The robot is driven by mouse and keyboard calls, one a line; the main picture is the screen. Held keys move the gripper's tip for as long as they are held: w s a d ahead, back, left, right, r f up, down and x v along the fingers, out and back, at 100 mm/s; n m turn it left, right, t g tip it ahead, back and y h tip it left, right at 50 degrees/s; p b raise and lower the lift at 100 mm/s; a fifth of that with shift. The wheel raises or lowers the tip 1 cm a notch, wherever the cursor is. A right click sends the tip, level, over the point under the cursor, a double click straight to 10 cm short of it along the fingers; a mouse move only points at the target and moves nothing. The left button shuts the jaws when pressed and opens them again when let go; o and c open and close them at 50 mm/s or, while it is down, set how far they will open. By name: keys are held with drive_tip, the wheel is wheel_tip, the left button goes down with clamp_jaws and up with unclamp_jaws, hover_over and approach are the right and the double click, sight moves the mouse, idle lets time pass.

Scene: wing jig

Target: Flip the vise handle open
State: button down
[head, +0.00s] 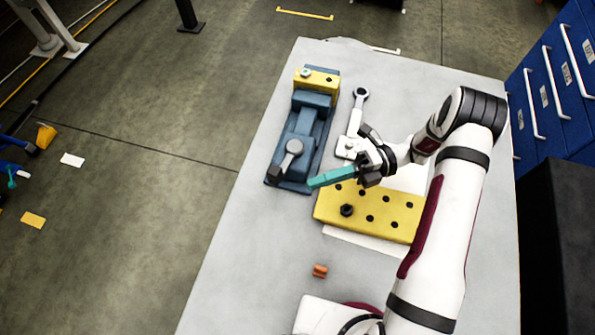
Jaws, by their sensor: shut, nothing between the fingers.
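The blue vise (310,125) lies lengthwise on the left part of the table. Its handle (285,158) is a short grey lever with a round hub and a dark end. The lever points down and left, near the vise's front end. My gripper (313,183) is to the right of the handle, with its long teal fingers together and pointing left. Nothing shows between them. In the picture the fingertips are close to the vise's front right corner and apart from the handle. Their height above the table is hard to tell.
A yellow block (317,79) sits at the vise's far end. A grey-white wrench-like tool (356,118) lies right of the vise. A yellow plate with holes (383,222) lies in front of the gripper. A small orange piece (320,271) is nearer. The table's left front is clear.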

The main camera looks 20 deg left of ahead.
sight(281, 174)
drive_tip(key=a, duration=0.5)
drive_tip(key=shift+s+a+m+t+y, duration=0.1)
drive_tip(key=shift+a+m+t+y, duration=0.25)
drive_tip(key=shift+t, duration=0.25)
drive_tip(key=m+t, duration=0.1)
drive_tip(key=a+m+t+y, duration=0.1)
drive_tip(key=t, duration=0.1)
drive_tip(key=a+m+t+y, duration=0.1)
drive_tip(key=t, duration=0.1)
drive_tip(key=shift+s+a+m, duration=0.25)
drive_tip(key=shift+m, duration=0.1)
drive_tip(key=w+a+m+t, duration=0.4)
drive_tip(key=a+t, duration=0.3)
drive_tip(key=shift+w+a+m, duration=0.2)
drive_tip(key=shift+w+m, duration=0.1)
drive_tip(key=shift+w, duration=0.15)
idle(0.3)
idle(0.3)
